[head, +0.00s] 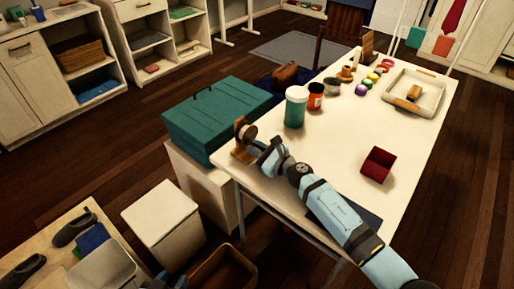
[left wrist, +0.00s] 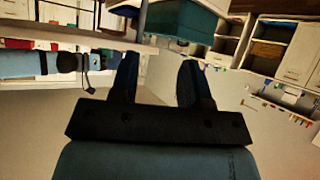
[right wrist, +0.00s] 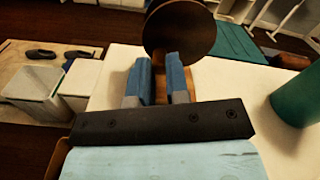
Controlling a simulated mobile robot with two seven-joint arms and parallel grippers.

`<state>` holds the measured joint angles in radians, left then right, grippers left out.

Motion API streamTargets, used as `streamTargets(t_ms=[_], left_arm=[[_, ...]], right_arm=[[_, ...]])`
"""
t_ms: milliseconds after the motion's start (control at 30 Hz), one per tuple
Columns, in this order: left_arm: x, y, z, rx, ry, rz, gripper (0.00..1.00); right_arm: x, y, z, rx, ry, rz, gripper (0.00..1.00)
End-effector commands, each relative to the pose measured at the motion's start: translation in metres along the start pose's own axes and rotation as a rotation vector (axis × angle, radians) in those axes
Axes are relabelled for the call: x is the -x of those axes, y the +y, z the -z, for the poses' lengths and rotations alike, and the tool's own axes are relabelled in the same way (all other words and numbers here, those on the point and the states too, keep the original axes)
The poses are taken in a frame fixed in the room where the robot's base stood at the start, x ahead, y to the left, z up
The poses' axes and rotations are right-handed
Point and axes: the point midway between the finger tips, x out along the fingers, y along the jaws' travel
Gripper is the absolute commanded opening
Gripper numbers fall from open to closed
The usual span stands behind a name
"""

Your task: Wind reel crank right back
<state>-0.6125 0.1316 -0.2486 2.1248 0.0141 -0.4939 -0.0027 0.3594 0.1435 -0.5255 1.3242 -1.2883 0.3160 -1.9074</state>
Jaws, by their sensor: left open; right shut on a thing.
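The reel (head: 243,141) stands at the table's left end, a dark round disc on a wooden stand. In the right wrist view its dark brown disc (right wrist: 180,27) rises just beyond my fingertips. My right gripper (head: 259,147) reaches in from the right, against the reel. Its fingers (right wrist: 161,72) are close together, shut on the reel's crank; the crank itself is mostly hidden, so its angle cannot be told.
The white table (head: 330,150) holds a teal-and-white jar (head: 296,108), an orange jar (head: 316,96), a dark red box (head: 378,165) and a tray (head: 428,103). A teal chest (head: 215,120) stands beyond the reel. The table's middle is mostly clear.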

Motion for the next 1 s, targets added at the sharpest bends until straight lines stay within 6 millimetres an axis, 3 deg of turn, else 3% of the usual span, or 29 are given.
streamTargets(t_ms=[500,1000], left_arm=[[0.004,0.000,0.004,0.011,-0.012,0.000,0.43],[0.005,0.000,0.006,0.017,-0.015,0.002,0.43]], right_arm=[[0.000,0.003,-0.010,-0.365,0.002,-0.002,0.00],[0.000,0.003,-0.012,-0.492,0.002,-0.002,0.00]])
